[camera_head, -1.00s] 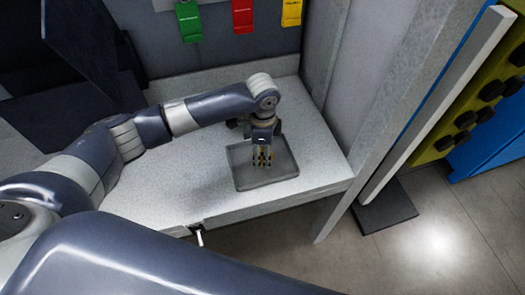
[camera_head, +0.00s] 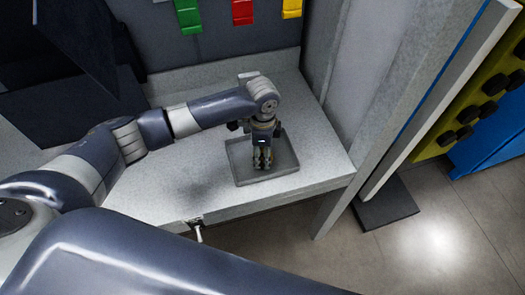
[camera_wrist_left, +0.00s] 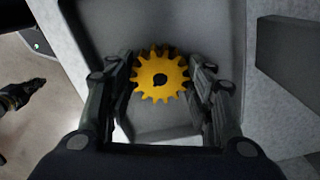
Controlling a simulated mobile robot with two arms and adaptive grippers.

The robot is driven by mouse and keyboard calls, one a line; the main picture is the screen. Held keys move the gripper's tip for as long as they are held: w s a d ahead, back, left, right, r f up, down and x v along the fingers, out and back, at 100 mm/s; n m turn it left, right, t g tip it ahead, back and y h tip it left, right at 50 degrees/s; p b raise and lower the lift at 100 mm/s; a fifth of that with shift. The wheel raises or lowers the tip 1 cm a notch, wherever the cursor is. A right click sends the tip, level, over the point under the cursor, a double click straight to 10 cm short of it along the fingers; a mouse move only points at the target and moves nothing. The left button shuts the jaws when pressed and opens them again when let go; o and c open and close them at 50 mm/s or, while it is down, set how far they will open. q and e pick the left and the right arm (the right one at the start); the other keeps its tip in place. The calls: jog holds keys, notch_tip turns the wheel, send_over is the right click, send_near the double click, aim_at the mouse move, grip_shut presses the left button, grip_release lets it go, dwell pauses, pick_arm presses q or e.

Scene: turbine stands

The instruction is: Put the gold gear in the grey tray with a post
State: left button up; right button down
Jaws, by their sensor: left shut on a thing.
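The gold gear (camera_wrist_left: 160,78) is held between the two fingers of my left gripper (camera_wrist_left: 160,85), its toothed face turned to the wrist camera and a dark hole in its middle. In the head view my left gripper (camera_head: 263,163) points down over the grey tray (camera_head: 285,174), inside its rim. The gear is mostly hidden by the fingers there. In the left wrist view the tray's wall (camera_wrist_left: 222,40) shows behind the gear. I cannot see the post, and I cannot tell whether the gear touches the tray.
The tray lies on a light grey worktop (camera_head: 190,198), bare to the left of it. A grey upright panel (camera_head: 360,80) stands on the right. Green (camera_head: 189,16), red (camera_head: 242,11) and yellow (camera_head: 291,9) holders hang at the back.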

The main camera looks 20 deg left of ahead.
pick_arm(q)
jog(key=o, duration=1.6)
jog(key=shift+f, duration=0.1)
jog(key=shift+o, duration=0.8)
notch_tip(320, 180, up, 7)
jog(key=p, duration=0.8)
